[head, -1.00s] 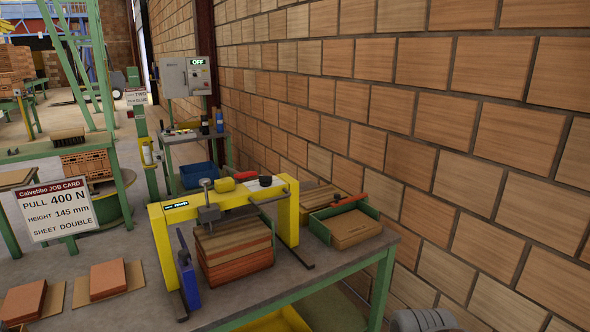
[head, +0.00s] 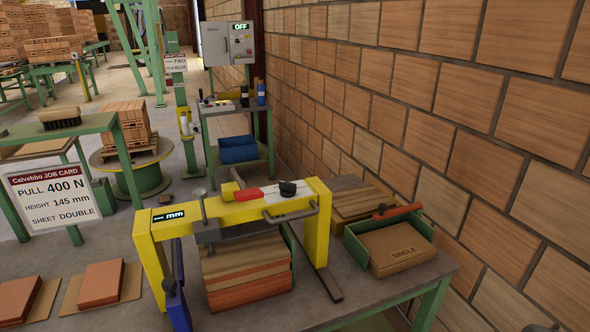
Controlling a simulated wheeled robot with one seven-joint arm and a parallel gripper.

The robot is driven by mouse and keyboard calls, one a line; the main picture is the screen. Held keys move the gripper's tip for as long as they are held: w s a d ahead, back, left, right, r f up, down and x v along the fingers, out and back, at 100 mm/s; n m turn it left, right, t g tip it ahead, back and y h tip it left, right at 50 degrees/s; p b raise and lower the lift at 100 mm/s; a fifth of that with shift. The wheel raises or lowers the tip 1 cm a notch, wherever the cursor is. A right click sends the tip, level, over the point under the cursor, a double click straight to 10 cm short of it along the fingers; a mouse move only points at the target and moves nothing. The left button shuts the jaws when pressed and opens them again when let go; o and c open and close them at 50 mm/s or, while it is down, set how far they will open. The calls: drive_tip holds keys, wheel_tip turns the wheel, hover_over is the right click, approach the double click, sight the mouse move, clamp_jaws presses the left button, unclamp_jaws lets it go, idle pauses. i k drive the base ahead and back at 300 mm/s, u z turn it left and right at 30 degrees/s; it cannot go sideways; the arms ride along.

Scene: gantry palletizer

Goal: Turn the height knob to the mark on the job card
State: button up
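The job card (head: 52,198) at the left reads PULL 400 N, HEIGHT 145 mm, SHEET DOUBLE. A yellow gantry frame (head: 318,235) stands on the grey bench. A black knob (head: 288,188) sits on a pale plate on top of its crossbeam; I take it for the height knob. Its pointer and any marks are too small to read. The small display (head: 169,214) on the beam shows dashes and "mm". A stack of boards and bricks (head: 247,285) lies under the beam. My gripper is not in view.
A green tray (head: 417,218) holding a box marked SINGLE stands on the right of the bench (head: 385,284), close to the brick wall. A grey cabinet (head: 228,44) showing OFF is behind. Bricks on boards (head: 100,284) lie at lower left.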

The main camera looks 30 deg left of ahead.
sight(288, 189)
drive_tip(key=u, duration=0.5)
drive_tip(key=i, duration=0.6)
drive_tip(key=u, duration=0.75)
